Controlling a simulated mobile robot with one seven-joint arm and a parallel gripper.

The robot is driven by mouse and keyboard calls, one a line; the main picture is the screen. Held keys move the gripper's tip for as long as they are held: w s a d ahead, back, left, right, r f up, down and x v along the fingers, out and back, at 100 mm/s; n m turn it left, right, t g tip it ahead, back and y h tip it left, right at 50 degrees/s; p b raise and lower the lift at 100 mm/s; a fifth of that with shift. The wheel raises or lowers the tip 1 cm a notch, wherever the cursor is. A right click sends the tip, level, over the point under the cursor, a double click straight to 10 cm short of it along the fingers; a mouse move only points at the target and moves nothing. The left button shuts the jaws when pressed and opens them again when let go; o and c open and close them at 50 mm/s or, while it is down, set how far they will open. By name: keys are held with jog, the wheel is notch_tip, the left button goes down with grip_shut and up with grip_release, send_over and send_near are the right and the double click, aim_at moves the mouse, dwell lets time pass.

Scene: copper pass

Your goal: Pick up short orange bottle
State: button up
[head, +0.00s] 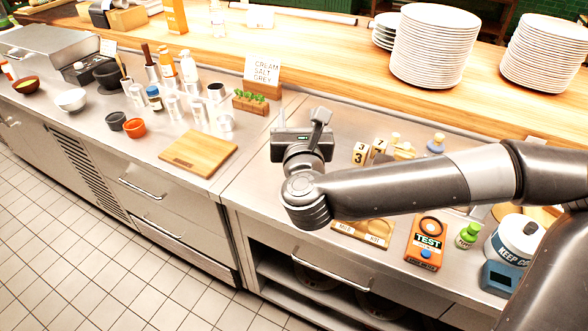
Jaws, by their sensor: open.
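Two orange bottles stand among the containers on the left steel counter.
Glasses (172,106), a blue-labelled jar (154,98) and an orange cup (134,128) crowd the counter before the bottles. A sign (263,70) and herb planter (250,101) stand between them and my gripper. A cutting board (199,152) lies in front. Plate stacks (434,46) stand behind.

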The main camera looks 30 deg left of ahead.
notch_tip(320, 180, down, 21)
jog(key=shift+a+r, duration=0.15)
jog(key=shift+w+a, duration=0.1)
jog(key=shift+w, duration=0.15)
jog(key=x, duration=1)
jog(key=shift+a, duration=0.1)
